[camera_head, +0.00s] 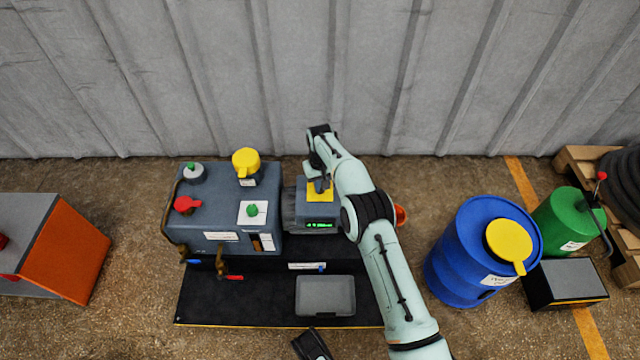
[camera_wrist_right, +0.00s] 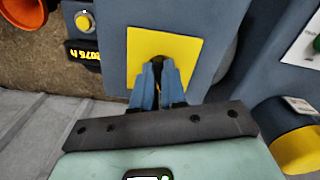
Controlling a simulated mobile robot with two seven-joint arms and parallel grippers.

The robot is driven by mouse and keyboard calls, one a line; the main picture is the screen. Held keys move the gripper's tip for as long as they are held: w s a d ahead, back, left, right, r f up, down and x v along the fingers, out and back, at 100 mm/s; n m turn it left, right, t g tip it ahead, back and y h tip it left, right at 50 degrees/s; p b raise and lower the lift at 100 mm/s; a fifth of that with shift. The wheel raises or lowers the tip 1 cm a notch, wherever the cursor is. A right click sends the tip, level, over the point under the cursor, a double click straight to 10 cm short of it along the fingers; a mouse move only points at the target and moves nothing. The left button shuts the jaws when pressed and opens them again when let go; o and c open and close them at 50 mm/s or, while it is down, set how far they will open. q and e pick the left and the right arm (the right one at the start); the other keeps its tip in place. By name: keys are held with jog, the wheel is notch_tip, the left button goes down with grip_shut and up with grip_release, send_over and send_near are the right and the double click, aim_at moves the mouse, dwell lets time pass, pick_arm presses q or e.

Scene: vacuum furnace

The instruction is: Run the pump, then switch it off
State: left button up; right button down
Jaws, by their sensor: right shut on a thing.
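The pump (camera_head: 320,213) is a small blue-grey box with a yellow plate on top and a lit green display on its front side. My right gripper (camera_head: 319,186) reaches down onto the yellow plate. In the right wrist view, the blue fingers of my right gripper (camera_wrist_right: 158,72) are close together over the yellow plate (camera_wrist_right: 180,48), shut on a small part there that they hide. A black part at the bottom edge of the head view looks like my left gripper (camera_head: 312,345); its fingers cannot be made out.
The blue-grey furnace unit (camera_head: 215,222), with yellow, red and green knobs, stands left of the pump. A grey tray (camera_head: 325,296) lies on the black bench in front. A blue drum (camera_head: 463,260) stands right of my arm. An orange-sided box (camera_head: 68,255) is far left.

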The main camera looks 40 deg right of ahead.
jog(key=shift+n, duration=1)
jog(key=shift+r, duration=0.1)
jog(key=c, duration=1.2)
grip_release()
pick_arm(q)
jog(key=shift+t, duration=0.9)
jog(key=w+r+p, duration=0.1)
jog(key=w, duration=0.2)
jog(key=w+r+p, duration=0.1)
jog(key=w, duration=0.1)
jog(key=shift+d+r+p, duration=0.3)
pick_arm(e)
notch_tip(320, 180, up, 13)
jog(key=shift+r, duration=0.15)
